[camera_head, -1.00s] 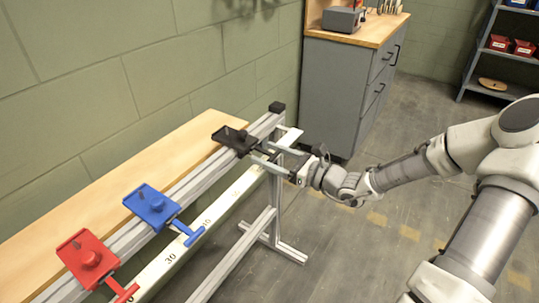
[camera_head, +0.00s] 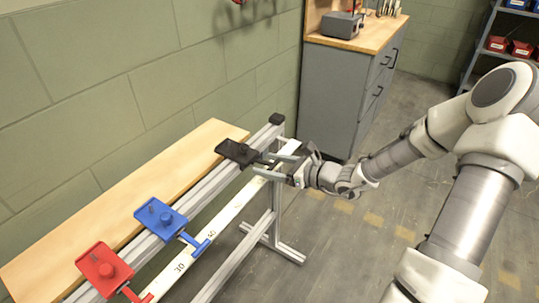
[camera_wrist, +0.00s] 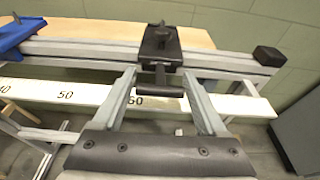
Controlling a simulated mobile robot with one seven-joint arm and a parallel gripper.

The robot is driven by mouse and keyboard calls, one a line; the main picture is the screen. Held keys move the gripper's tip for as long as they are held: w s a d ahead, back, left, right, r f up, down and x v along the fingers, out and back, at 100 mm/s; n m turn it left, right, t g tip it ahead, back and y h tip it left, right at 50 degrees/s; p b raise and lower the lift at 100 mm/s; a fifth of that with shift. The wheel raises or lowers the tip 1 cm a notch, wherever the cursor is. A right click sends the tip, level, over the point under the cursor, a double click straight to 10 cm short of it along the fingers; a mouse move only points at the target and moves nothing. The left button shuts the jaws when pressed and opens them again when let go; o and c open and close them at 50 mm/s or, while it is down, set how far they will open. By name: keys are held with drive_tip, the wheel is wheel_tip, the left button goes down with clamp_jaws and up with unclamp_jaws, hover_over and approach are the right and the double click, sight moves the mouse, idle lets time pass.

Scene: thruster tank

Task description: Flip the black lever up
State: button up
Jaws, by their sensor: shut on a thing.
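The black lever has a flat black base (camera_head: 237,152) with a knob, mounted on the metal rail at the far end of the row. In the wrist view its base (camera_wrist: 160,45) is at top centre, and its T-shaped handle (camera_wrist: 160,91) sticks out from the rail toward me. My gripper (camera_head: 258,164) reaches in from the right in the head view. In the wrist view my gripper (camera_wrist: 160,78) has one finger at each end of the handle's crossbar and is shut on it.
A blue lever (camera_head: 161,218) and a red lever (camera_head: 105,269) sit nearer along the same rail (camera_head: 205,187). A numbered white scale strip (camera_head: 228,212) runs below it. A wooden board (camera_head: 130,187) lies behind, against the green wall. A grey cabinet (camera_head: 345,95) stands beyond the rail's end.

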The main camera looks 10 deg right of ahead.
sight(257, 160)
drive_tip(key=g+h+p, duration=0.1)
drive_tip(key=p, duration=0.1)
drive_tip(key=r+g+h+p, duration=0.1)
drive_tip(key=p, duration=0.2)
drive_tip(key=r+g+h+p, duration=0.1)
drive_tip(key=p, duration=0.1)
drive_tip(key=shift+w+a+r+p, duration=0.2)
drive_tip(key=shift+a+r+p, duration=0.05)
drive_tip(key=shift+p, duration=0.1)
drive_tip(key=p, duration=0.2)
drive_tip(key=g+h+p, duration=0.1)
drive_tip(key=p, duration=0.2)
drive_tip(key=r+g+h+p, duration=0.1)
drive_tip(key=p, duration=0.2)
drive_tip(key=shift+w+a, duration=0.25)
drive_tip(key=p, duration=0.3)
drive_tip(key=g+h+p, duration=0.1)
drive_tip(key=p, duration=0.5)
drive_tip(key=shift+w+a+r+g+h, duration=0.25)
drive_tip(key=shift+r+g+h, duration=0.1)
drive_tip(key=shift+g+h, duration=0.05)
drive_tip(key=p, duration=0.4)
drive_tip(key=shift+w+a+g+h+p, duration=0.1)
drive_tip(key=shift+g+h+p, duration=0.2)
drive_tip(key=p, duration=0.5)
drive_tip(key=shift+w+a+f+g+h, duration=0.1)
drive_tip(key=shift+w+f+g+h, duration=0.1)
drive_tip(key=shift+g+h, duration=0.2)
drive_tip(key=o, duration=1.3)
